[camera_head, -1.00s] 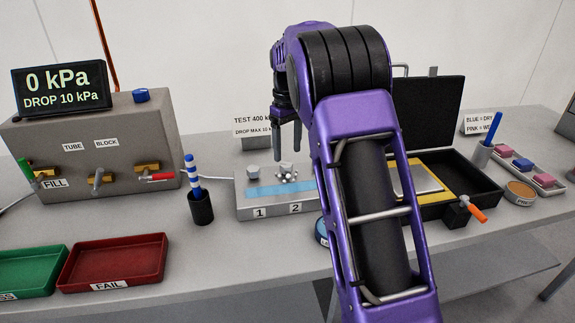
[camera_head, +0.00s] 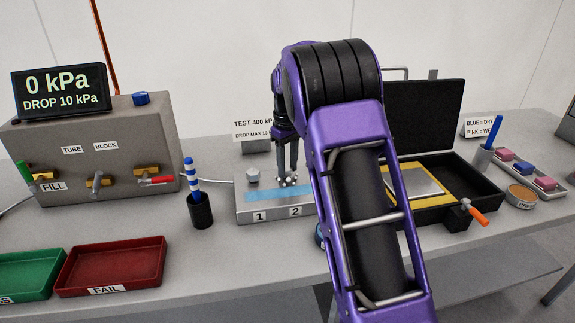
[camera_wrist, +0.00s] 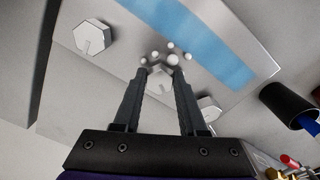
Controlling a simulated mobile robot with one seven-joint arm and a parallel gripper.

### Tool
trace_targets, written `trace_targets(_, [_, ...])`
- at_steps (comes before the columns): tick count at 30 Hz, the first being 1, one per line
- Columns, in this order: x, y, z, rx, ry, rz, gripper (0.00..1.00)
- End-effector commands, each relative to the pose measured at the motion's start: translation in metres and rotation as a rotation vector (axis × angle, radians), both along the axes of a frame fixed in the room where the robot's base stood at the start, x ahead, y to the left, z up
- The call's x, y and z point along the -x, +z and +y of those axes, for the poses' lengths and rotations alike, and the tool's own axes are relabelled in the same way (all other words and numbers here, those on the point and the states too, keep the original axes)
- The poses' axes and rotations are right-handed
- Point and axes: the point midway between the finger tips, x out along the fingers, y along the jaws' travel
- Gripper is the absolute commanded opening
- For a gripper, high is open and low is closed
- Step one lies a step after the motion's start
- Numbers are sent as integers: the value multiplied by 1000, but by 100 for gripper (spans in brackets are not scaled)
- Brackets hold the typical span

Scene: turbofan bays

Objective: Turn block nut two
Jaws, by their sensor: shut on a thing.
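The grey test block (camera_head: 248,211) is on the bench, with labels 1 and 2 on its front and a light-blue strip on top. Block nut two (camera_wrist: 161,73) is a pale nut behind label 2. My gripper (camera_head: 287,174) points down at it, and the wrist view shows the two fingertips (camera_wrist: 162,72) shut on its sides. Several small white balls (camera_wrist: 172,60) cluster at the nut. Nut one (camera_head: 253,175) is clear in the head view; a finger partly covers it in the wrist view (camera_wrist: 208,107). A third hex nut (camera_wrist: 94,38) is hidden behind my arm in the head view.
A black cup (camera_head: 201,210) with a striped blue marker stands left of the block. A red FAIL tray (camera_head: 112,265) and a green tray (camera_head: 25,275) lie front left. A gauge box (camera_head: 75,140) with valves stands behind. An open black case (camera_head: 425,120) is at right.

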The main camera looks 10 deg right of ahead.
Motion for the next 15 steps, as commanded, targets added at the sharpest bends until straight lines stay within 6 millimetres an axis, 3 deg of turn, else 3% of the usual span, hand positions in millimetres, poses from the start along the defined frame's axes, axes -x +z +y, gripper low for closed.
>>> trace_targets(2, [0, 0, 0, 0, 0, 0, 0])
trace_targets(15, [0, 2, 1, -1, -63, 0, 0])
